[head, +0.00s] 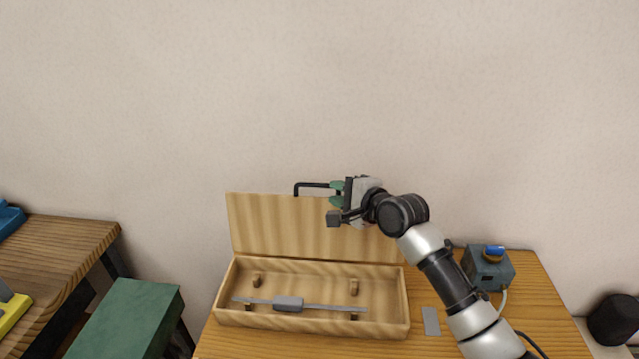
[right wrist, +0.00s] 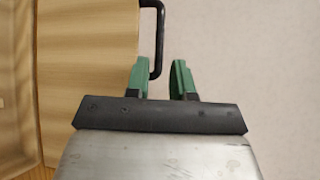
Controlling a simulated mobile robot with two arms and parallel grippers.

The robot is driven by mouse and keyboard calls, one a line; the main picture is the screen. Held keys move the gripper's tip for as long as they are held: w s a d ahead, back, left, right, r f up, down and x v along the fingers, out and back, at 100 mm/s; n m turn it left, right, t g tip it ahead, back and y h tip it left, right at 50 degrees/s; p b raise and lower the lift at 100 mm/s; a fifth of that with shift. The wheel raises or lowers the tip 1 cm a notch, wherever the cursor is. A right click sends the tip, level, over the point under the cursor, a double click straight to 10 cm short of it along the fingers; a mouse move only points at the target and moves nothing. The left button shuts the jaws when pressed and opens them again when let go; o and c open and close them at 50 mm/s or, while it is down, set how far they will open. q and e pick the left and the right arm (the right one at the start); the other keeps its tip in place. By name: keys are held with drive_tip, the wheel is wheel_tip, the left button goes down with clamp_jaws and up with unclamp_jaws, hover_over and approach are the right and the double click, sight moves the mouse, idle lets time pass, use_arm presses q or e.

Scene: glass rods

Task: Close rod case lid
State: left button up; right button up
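The wooden rod case (head: 312,318) stands on the table with its lid (head: 275,225) raised about upright at the back. A black bar handle (head: 312,185) sits at the lid's top edge; it also shows in the right wrist view (right wrist: 159,38). My right gripper (head: 337,193) is at the lid's top edge by the handle's right end. In the right wrist view its green fingers (right wrist: 160,72) are apart, with the handle's near end between them, closer to the left finger. I cannot tell if they touch. My left gripper is not in view.
A grey rod with a thicker middle block (head: 288,303) lies inside the case on small wooden supports. A green block (head: 125,318) stands left of the table.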

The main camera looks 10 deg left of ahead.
sight(321, 187)
drive_tip(key=x, duration=0.4)
drive_tip(key=shift+a+f, duration=0.1)
drive_tip(key=shift+a, duration=0.05)
drive_tip(key=shift+x, duration=0.95)
drive_tip(key=shift+w+a+f, duration=0.1)
drive_tip(key=shift+w, duration=0.1)
drive_tip(key=shift+w+a+f, duration=0.1)
drive_tip(key=shift+w+a, duration=0.15)
drive_tip(key=shift+w, duration=0.05)
clamp_jaws()
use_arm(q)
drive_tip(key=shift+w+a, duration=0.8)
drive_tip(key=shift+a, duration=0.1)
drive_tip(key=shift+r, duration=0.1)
